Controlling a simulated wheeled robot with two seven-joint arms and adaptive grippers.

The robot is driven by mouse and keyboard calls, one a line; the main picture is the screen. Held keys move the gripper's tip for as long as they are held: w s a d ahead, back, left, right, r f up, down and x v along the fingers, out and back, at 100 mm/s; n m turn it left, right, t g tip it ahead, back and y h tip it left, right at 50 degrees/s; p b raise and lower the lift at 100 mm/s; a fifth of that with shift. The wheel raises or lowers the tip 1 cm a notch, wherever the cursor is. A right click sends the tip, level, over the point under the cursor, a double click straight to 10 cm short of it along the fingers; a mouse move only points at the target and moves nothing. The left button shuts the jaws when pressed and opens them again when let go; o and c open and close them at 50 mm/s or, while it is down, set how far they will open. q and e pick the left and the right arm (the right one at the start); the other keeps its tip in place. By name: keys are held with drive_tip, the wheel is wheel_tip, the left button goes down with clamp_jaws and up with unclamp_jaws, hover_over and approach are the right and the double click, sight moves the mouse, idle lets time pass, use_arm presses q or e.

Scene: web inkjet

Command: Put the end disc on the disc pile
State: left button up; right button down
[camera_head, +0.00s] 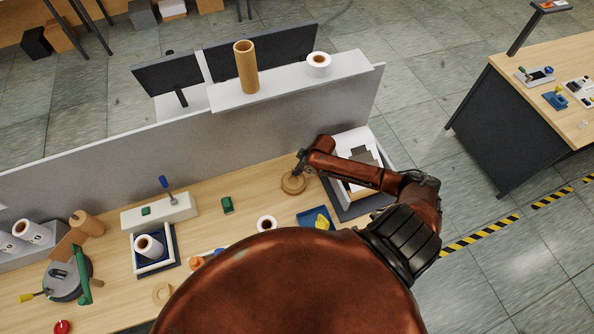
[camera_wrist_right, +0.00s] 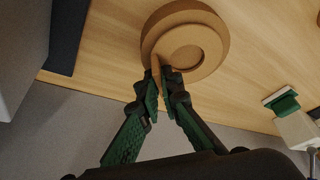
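The round tan disc pile (camera_head: 293,184) lies on the wooden desk, left of the paper tray. In the right wrist view its top (camera_wrist_right: 208,38) shows a raised rim and a round inner step. My right gripper (camera_head: 299,167) is at the pile's far edge in the head view. In the wrist view the right gripper (camera_wrist_right: 162,80) has its green-padded fingers close together with a thin tan piece (camera_wrist_right: 155,68) between them. This looks like the end disc seen edge-on, overlapping the pile's rim; I cannot tell whether they touch. My left gripper is not in view.
A grey partition with a shelf (camera_head: 290,86) stands behind the desk, holding a brown tube (camera_head: 246,68). The paper tray (camera_head: 350,205) is under my right arm.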

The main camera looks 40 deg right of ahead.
drive_tip(key=c, duration=2.1)
unclamp_jaws()
drive_tip(key=shift+f, duration=0.1)
drive_tip(key=v, duration=1.2)
drive_tip(key=shift+b, duration=0.35)
